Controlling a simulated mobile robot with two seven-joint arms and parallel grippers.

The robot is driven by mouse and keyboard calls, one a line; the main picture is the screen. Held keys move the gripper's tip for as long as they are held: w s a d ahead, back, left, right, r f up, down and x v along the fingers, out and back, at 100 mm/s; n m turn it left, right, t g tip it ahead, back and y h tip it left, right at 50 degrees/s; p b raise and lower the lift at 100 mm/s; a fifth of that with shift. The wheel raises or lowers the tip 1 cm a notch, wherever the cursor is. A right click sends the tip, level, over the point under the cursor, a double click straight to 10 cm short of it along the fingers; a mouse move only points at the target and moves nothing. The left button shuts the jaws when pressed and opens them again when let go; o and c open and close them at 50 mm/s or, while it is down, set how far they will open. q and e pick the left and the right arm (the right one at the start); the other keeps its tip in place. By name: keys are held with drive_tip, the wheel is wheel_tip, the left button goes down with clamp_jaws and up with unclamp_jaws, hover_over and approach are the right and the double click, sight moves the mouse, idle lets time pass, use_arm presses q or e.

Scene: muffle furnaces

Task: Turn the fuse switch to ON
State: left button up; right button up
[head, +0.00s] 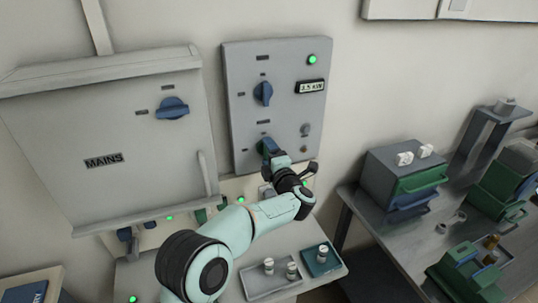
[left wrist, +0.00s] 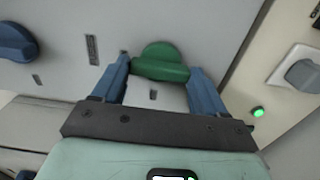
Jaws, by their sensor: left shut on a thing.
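A green rotary knob (head: 266,146) sits low on the grey wall panel (head: 285,115). My left gripper (head: 272,150) is at this knob, with its arm coming up from below. In the left wrist view the green knob (left wrist: 160,65) is between the two blue fingers of my left gripper (left wrist: 160,72), which is shut on its grip bar. The label by the knob is too small to read, so I cannot tell if it is the fuse switch. A blue knob (head: 263,93) is above it on the same panel. My right gripper is not in view.
A MAINS box (head: 130,135) with a blue knob (head: 173,108) is to the left. The panel has a lit green lamp (head: 312,59) and a "3.5 kW" plate (head: 311,86). Below are a tray (head: 262,284) with small jars and a table (head: 385,225) with bins.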

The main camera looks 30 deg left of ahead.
use_arm(q)
drive_tip(key=o, duration=1.1)
drive_tip(key=shift+c, duration=0.2)
drive_tip(key=b+v, duration=0.3)
drive_tip(key=v, duration=1)
drive_tip(key=shift+d, duration=0.25)
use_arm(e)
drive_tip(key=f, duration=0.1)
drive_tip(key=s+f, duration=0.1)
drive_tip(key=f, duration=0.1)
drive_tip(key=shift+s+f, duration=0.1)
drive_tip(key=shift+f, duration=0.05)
use_arm(q)
drive_tip(key=shift+s, duration=0.15)
